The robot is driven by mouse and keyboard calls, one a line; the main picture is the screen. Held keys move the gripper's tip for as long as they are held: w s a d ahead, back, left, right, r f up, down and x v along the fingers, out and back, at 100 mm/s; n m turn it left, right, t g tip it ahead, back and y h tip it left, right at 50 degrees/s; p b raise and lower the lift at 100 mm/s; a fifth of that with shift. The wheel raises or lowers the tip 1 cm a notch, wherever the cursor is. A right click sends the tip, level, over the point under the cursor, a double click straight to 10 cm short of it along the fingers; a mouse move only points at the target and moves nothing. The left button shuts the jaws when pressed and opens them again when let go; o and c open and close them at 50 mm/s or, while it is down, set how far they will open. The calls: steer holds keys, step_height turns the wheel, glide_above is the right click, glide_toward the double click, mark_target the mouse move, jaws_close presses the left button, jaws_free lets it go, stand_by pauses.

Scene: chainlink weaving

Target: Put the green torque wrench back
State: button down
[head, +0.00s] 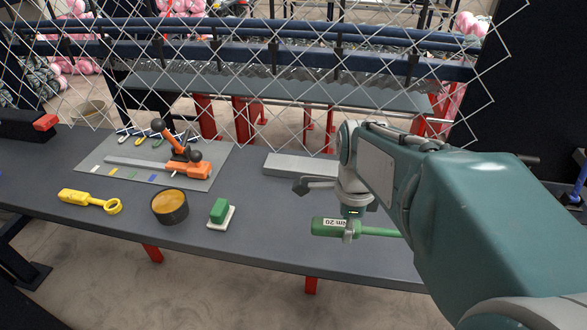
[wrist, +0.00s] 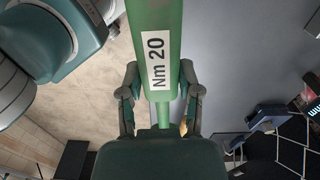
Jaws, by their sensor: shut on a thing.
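The green torque wrench (head: 328,227) is in my gripper, above the front edge of the bench at the right. Its thick handle with a white "Nm 20" label points left, and its thin green shaft points right toward my arm. My gripper (head: 350,231) is shut on it near where handle and shaft meet. In the wrist view the wrench (wrist: 152,25) runs down between the two fingers of my gripper (wrist: 162,88); its lower end is hidden by the gripper body. A grey mat (head: 92,160) at the left has small coloured marks.
On the bench (head: 275,225) are a grey bar (head: 300,164), a green block on a white base (head: 219,211), an orange-filled round tin (head: 169,204) and a yellow ring-ended tool (head: 85,200). An orange-and-black tool (head: 190,169) lies on the mat. Chain-link mesh (head: 250,75) hangs behind.

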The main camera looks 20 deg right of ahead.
steer(key=w+f, duration=0.4)
steer(key=w, duration=0.1)
steer(key=w+f, duration=0.2)
steer(key=shift+w+d+f, duration=0.15)
steer(key=shift+w+d, duration=0.15)
steer(key=shift+w, duration=0.05)
steer(key=shift+w+f, duration=0.2)
steer(key=shift+f, duration=0.05)
steer(key=shift+w+f, duration=0.2)
steer(key=shift+f, duration=0.7)
steer(key=shift+w+f, duration=0.2)
steer(key=shift+f, duration=0.65)
steer(key=shift+c, duration=1.5)
jaws_free()
steer(key=shift+f, duration=0.1)
